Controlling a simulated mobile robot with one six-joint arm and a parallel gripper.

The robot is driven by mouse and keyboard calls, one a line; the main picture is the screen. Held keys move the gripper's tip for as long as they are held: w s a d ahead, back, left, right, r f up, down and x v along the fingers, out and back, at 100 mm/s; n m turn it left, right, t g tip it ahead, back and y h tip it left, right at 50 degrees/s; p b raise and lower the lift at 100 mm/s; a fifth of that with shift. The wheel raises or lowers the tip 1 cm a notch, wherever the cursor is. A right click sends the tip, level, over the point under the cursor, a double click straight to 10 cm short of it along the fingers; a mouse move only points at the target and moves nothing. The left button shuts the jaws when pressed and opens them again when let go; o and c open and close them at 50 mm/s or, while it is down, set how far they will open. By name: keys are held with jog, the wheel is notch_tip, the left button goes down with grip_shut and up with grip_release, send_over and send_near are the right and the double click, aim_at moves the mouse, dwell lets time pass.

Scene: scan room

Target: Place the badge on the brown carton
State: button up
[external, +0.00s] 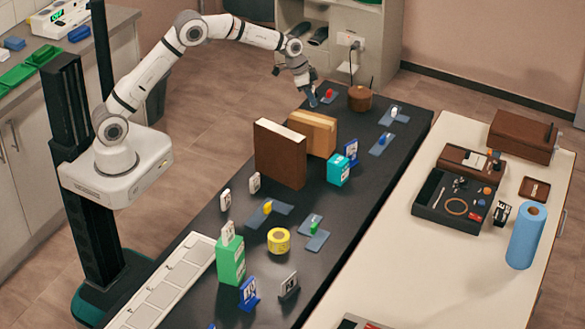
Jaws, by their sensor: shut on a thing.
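My gripper (312,101) is at the far left edge of the black table, pointing down, in the external view. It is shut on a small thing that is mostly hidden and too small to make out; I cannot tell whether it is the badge. A tan-brown carton (314,130) stands upright on the table, nearer the camera than the gripper and apart from it. A dark brown box (278,160) with a pale top edge stands beside it. Small white upright pieces, which may be badges, stand at the left (225,200) and nearby (254,182).
A small red piece (329,96) is right beside my gripper, and a brown round pot (360,98) is close by. A teal box (338,171), yellow roll (278,240) and green box (231,264) stand on the black table (375,185).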

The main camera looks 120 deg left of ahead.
aim_at(317, 119)
jog(key=shift+f+p, duration=0.65)
jog(key=shift+f, duration=2.3)
jog(key=shift+f, duration=0.15)
jog(key=o, duration=1)
jog(key=shift+r, duration=0.35)
jog(key=b+v, duration=0.2)
jog(key=v, duration=0.9)
jog(key=shift+s+d+r+b, duration=0.15)
jog(key=shift+s+r+b, duration=0.15)
jog(key=shift+b, duration=0.05)
